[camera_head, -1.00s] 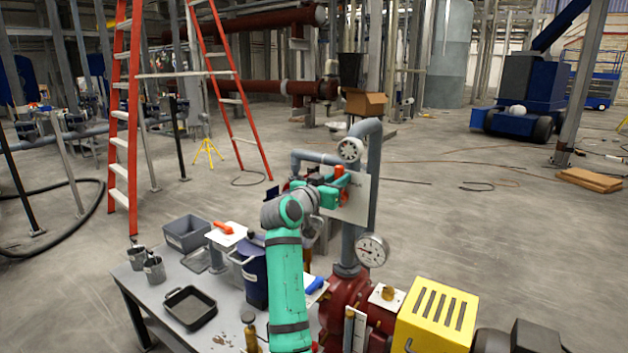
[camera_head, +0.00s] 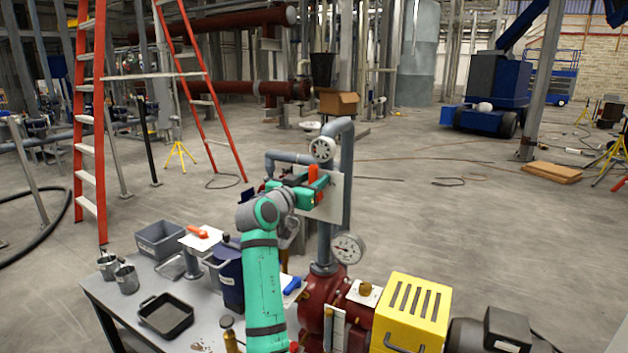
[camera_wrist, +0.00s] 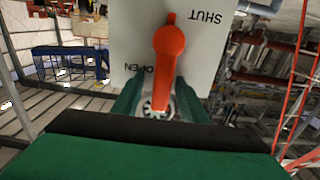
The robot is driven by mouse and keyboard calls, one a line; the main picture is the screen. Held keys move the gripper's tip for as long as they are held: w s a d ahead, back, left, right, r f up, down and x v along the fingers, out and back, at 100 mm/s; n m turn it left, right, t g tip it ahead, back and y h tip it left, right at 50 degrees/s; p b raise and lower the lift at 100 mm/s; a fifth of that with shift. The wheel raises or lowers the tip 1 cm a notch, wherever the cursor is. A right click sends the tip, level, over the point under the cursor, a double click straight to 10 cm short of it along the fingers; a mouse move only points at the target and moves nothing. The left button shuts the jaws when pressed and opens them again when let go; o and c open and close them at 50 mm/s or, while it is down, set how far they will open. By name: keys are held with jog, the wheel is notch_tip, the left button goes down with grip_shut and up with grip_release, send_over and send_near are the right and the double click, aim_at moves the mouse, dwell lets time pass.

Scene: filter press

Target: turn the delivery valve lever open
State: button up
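The delivery valve lever (camera_wrist: 168,60) is orange-red and sits in front of a white plate (camera_wrist: 140,30) marked SHUT and OPEN, seen upside down in the wrist view. The lever's narrow end lies near the OPEN mark. In the head view the lever (camera_head: 313,173) points upward at the grey pipe. My gripper (camera_wrist: 159,88) has its green fingers spread on both sides of the lever's narrow end, with a gap visible at the left. In the head view my gripper (camera_head: 304,184) is at the plate and partly covers the valve.
A table (camera_head: 120,310) with bins and cups stands left of my arm. A yellow guard (camera_head: 412,312) is at the right. Open floor lies beyond.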

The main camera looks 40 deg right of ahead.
jog(key=shift+a, duration=0.1)
jog(key=v, duration=1)
jog(key=shift+a, duration=0.3)
jog(key=shift+s+r, duration=0.1)
